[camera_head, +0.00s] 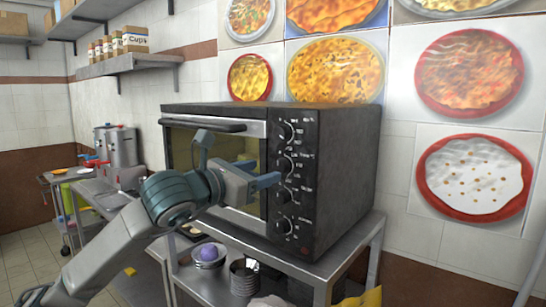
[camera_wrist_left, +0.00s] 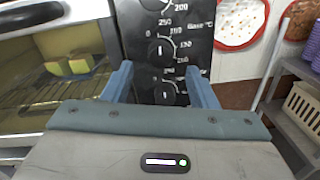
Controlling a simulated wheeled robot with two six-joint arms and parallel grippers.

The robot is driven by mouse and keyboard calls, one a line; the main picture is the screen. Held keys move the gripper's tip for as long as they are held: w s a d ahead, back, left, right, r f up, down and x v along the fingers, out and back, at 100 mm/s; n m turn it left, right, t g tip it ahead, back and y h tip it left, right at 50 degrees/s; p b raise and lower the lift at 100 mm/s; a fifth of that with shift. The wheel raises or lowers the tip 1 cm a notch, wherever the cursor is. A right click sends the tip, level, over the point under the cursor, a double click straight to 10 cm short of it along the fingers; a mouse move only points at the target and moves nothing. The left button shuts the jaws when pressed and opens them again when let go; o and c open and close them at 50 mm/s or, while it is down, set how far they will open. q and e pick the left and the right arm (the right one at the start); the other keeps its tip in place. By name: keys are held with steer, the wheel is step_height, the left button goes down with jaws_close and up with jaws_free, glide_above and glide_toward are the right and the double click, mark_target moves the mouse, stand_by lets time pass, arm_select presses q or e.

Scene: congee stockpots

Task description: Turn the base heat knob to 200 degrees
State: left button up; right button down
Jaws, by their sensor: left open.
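The black oven (camera_head: 345,165) stands on a metal table, with a column of several knobs on its front panel. In the left wrist view, the dark round knob (camera_wrist_left: 160,49) below the "Base °C" label appears to be the base heat knob. Its white mark looks roughly upright, but its exact setting is too small to read. My left gripper (camera_head: 268,180) is open in front of the panel. In the left wrist view, its blue fingertips (camera_wrist_left: 158,68) straddle the panel area just below that knob, with another knob (camera_wrist_left: 165,92) lower between the fingers. My right gripper is out of view.
The oven's glass door (camera_wrist_left: 75,75) is on the left, with yellow blocks behind it. A metal table (camera_head: 325,265) bears the oven, with bowls on a shelf beneath. A wall with food pictures stands behind. A rack with a cream basket (camera_wrist_left: 301,112) is at right.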

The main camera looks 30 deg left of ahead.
mark_target(278, 167)
arm_select(q)
steer(key=shift+w+d+r+p, duration=0.1)
steer(key=shift+w+d+p, duration=0.05)
steer(key=shift+w+p, duration=0.55)
steer(key=shift+w+d+r+p, duration=0.1)
steer(key=shift+w+p, duration=0.35)
steer(key=shift+w, duration=0.4)
steer(key=shift+w+d+f+p, duration=0.1)
steer(key=shift+w+p, duration=0.15)
steer(key=shift+w, duration=0.2)
steer(key=shift+w+d+f+p, duration=0.1)
steer(key=shift+w+p, duration=0.1)
steer(key=shift+w, duration=0.2)
steer(key=shift+a, duration=0.1)
steer(key=c, duration=1)
